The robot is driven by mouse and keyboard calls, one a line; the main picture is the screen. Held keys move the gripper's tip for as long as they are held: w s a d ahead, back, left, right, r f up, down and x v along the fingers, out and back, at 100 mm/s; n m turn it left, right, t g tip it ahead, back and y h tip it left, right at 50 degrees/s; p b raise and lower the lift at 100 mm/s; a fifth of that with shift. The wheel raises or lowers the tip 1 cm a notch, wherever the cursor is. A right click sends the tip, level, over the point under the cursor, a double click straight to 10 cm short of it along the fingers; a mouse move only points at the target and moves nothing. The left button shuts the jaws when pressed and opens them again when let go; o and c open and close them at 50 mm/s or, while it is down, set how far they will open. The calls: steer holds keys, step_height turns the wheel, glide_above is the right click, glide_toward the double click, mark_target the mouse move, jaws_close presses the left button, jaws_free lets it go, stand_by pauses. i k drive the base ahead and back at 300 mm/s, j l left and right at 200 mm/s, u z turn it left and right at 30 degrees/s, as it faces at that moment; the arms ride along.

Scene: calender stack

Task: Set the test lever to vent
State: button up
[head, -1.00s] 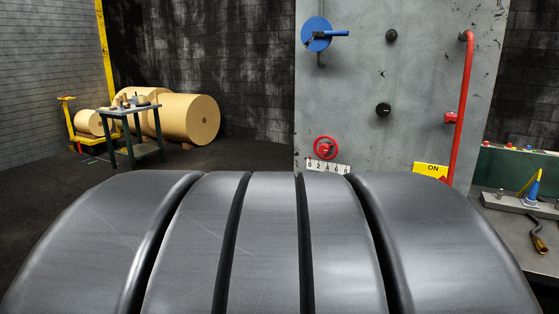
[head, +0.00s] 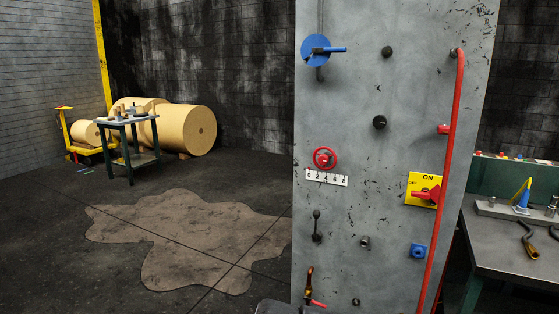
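A grey panel (head: 345,120) stands at centre right with several controls on it. No label reading test or vent can be read, so I cannot tell which control is the test lever. Lever-like parts are a blue handle on a blue disc (head: 317,50) at upper left, a small dark ball-topped lever (head: 316,226) standing upright at lower left, a brass cock with a red handle (head: 309,287) at the bottom left, and a red switch handle (head: 428,195) on a yellow ON/OFF plate (head: 416,181). My gripper is not in view.
A long red pipe-like bar (head: 447,170) runs down the panel's right side. A red handwheel (head: 324,158) sits above a number scale. A workbench (head: 520,250) with tools stands at right. The floor at left is open, with a brown stain (head: 190,230); a small table (head: 130,120) stands farther back.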

mark_target(316, 214)
steer(key=i+j, duration=0.2)
steer(key=i, duration=0.15)
steer(key=i+j+u, duration=0.1)
steer(key=i+j, duration=0.15)
steer(key=i, duration=0.15)
steer(key=i+j, duration=0.15)
steer(key=i, duration=0.2)
